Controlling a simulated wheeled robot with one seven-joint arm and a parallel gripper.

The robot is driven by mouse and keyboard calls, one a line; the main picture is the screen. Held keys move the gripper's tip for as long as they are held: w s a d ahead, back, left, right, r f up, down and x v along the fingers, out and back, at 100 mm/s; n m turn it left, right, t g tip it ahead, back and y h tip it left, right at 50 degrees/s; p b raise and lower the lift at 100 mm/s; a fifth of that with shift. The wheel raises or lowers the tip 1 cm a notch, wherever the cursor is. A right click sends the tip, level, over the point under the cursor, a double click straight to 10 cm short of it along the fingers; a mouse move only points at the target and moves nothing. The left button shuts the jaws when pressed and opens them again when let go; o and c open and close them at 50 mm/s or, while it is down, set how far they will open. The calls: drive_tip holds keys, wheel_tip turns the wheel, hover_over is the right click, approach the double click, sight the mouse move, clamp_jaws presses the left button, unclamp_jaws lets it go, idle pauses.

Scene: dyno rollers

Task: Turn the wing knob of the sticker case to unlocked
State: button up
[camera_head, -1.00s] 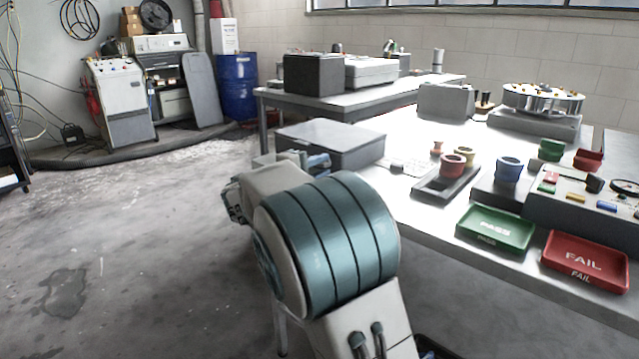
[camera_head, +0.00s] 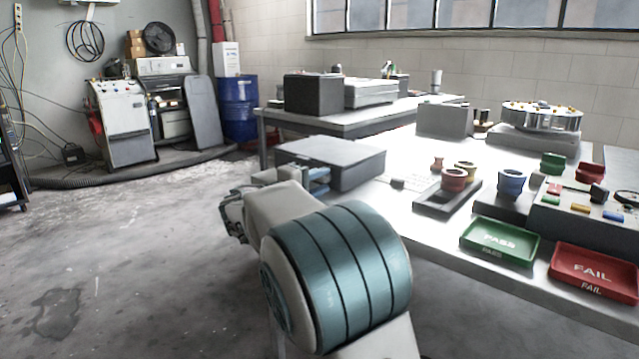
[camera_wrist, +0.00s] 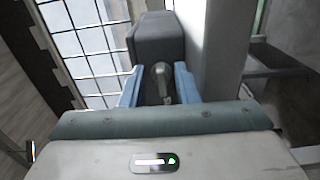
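A flat grey case (camera_head: 325,155), which looks like the sticker case, sits on the near left corner of the bench. My gripper (camera_head: 318,180) is at its near side, largely hidden behind my own arm in the head view. In the wrist view, a dark grey body (camera_wrist: 158,38) lies ahead, with a small grey metallic knob (camera_wrist: 162,78) on its facing side. My gripper's two blue fingers (camera_wrist: 158,88) stand apart on either side of the knob. A gap seems to show on each side. The knob's lock marking cannot be read.
The bench also holds a dark tray with rollers (camera_head: 447,198), a green PASS tray (camera_head: 499,258) and a red FAIL tray (camera_head: 597,287). A second table (camera_head: 335,118) stands behind. The floor (camera_head: 150,260) to the left is clear.

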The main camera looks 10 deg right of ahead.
drive_tip(key=shift+p, duration=0.3)
